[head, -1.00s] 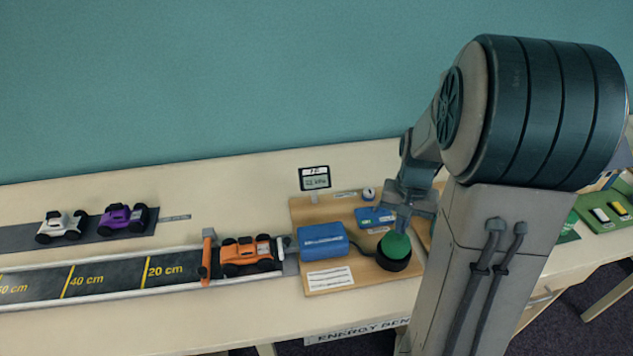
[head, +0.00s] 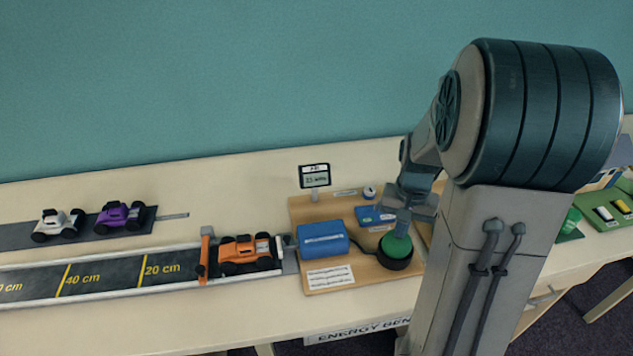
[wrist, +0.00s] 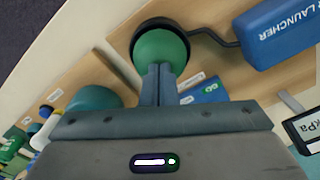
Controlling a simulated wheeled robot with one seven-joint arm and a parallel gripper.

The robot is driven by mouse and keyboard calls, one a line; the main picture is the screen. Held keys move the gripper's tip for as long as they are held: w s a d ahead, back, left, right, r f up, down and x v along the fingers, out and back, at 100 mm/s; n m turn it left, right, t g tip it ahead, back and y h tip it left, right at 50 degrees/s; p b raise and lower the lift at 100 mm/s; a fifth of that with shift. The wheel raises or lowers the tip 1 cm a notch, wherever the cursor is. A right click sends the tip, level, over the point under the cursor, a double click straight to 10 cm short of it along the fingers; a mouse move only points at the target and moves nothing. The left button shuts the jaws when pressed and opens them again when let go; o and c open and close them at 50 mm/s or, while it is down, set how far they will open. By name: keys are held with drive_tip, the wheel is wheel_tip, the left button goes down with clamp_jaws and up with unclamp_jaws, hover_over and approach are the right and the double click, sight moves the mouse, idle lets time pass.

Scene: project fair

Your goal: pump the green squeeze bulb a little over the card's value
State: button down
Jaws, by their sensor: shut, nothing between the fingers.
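The green squeeze bulb (head: 396,247) sits in a black ring on the wooden board, and it also shows in the wrist view (wrist: 160,48). My gripper (head: 402,232) is shut and empty, pointing down at the bulb. In the wrist view its closed fingertips (wrist: 158,70) overlap the bulb's near side and seem to touch its top. In the wrist view the display (wrist: 306,128) shows "kPa".
A blue launcher box (head: 322,238) is left of the bulb, joined by a dark hose. A white text sheet (head: 330,276) lies in front of it. An orange car (head: 248,254) stands on the marked track (head: 110,277). White and purple cars (head: 120,215) stand behind.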

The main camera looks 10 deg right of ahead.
drive_tip(key=shift+r, duration=0.1)
drive_tip(key=shift+r+p, duration=0.8)
drive_tip(key=shift+r, duration=0.25)
wheel_tip(320, 180, up, 6)
drive_tip(key=p, duration=0.4)
idle(0.4)
idle(0.3)
